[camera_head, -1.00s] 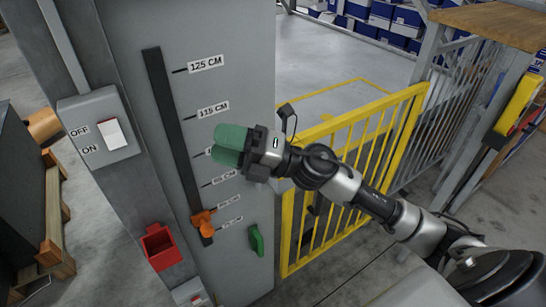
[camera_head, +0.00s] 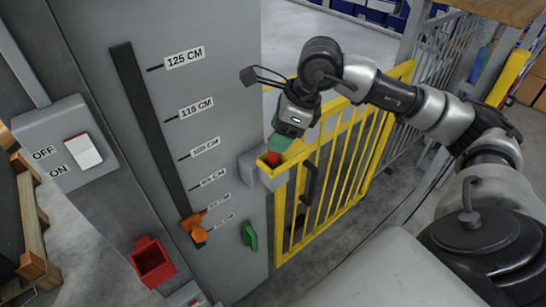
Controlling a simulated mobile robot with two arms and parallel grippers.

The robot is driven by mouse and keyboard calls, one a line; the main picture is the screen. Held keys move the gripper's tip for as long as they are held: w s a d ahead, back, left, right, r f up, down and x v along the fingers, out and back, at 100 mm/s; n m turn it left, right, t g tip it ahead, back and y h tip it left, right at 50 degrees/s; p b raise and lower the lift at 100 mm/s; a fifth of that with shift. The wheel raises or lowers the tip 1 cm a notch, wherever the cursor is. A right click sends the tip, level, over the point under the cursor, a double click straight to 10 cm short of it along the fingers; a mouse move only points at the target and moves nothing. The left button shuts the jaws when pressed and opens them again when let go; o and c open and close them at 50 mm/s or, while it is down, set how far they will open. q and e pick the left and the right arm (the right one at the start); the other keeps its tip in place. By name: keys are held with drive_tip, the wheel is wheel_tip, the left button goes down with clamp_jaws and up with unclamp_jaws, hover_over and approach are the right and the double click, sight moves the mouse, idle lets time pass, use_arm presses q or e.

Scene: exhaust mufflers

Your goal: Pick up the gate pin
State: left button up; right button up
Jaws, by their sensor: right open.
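My left gripper is out of view.
The grey post (camera_head: 220,130) carries a height scale with an orange slider (camera_head: 196,230), a green handle (camera_head: 249,236), a red open holder (camera_head: 152,262) and an OFF/ON switch (camera_head: 83,151). A dark handle (camera_head: 308,185) is on the gate.

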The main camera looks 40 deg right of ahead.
sight(274, 158)
drive_tip(key=shift+w+a+f+p, duration=0.15)
drive_tip(key=shift+w+f+p, duration=0.15)
drive_tip(key=shift+f, duration=0.3)
drive_tip(key=p+x, duration=0.1)
drive_tip(key=x, duration=0.3)
drive_tip(key=shift+w+f, duration=0.15)
drive_tip(key=shift+c, duration=0.5)
clamp_jaws()
